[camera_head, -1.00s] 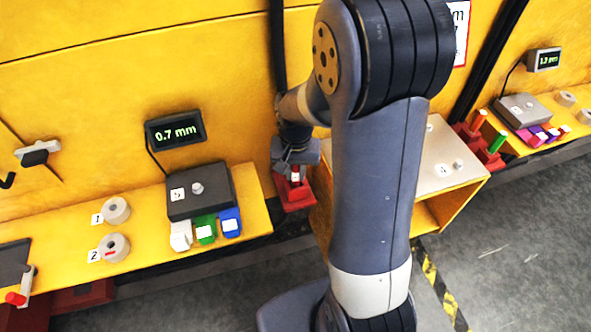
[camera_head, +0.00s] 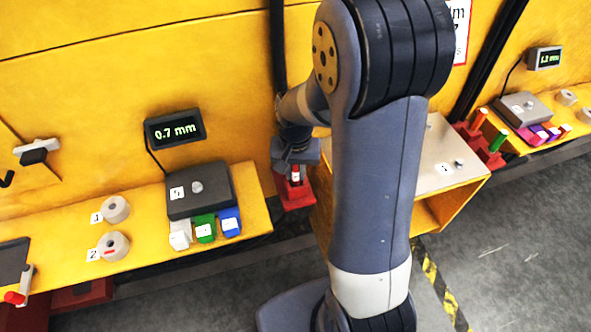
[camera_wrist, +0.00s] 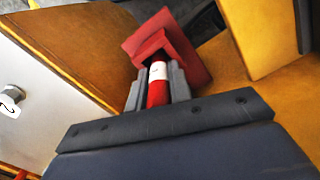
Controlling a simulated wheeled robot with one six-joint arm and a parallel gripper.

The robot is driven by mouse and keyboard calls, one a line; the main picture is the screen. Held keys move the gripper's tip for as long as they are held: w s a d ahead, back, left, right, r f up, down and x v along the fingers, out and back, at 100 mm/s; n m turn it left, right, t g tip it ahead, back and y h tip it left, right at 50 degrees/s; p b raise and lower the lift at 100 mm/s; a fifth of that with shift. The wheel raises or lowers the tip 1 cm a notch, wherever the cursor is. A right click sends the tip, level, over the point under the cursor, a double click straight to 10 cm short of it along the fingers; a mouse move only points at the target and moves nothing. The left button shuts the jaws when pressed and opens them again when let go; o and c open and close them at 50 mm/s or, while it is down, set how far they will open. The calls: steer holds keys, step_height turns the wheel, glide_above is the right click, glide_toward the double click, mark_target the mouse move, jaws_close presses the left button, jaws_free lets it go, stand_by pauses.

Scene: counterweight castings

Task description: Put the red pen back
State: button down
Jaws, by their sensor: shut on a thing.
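The red pen (camera_wrist: 157,92) has a white band and is between the two fingers of my gripper (camera_wrist: 157,88) in the wrist view. My gripper is shut on it. The pen's far end meets a red holder (camera_wrist: 168,47); whether it is inside the holder or just at its opening I cannot tell. In the head view the pen (camera_head: 296,175) shows as a small red and white piece below my gripper (camera_head: 295,168), right at the red holder (camera_head: 295,196) beside the yellow shelf. My arm hides part of the area to the right.
Left of the holder, a yellow shelf (camera_head: 140,268) carries a dark box (camera_head: 200,190), white, green and blue blocks and two round castings. Right of my arm, a grey-topped yellow cabinet (camera_head: 445,165) stands near red holders with an orange and a green pen (camera_head: 497,142).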

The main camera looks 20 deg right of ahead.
steer(key=shift+f, duration=0.2)
steer(key=c, duration=1.2)
jaws_free()
steer(key=shift+r, duration=0.1)
step_height(320, 180, up, 11)
steer(key=shift+f, duration=0.15)
step_height(320, 180, up, 7)
steer(key=p, duration=0.6)
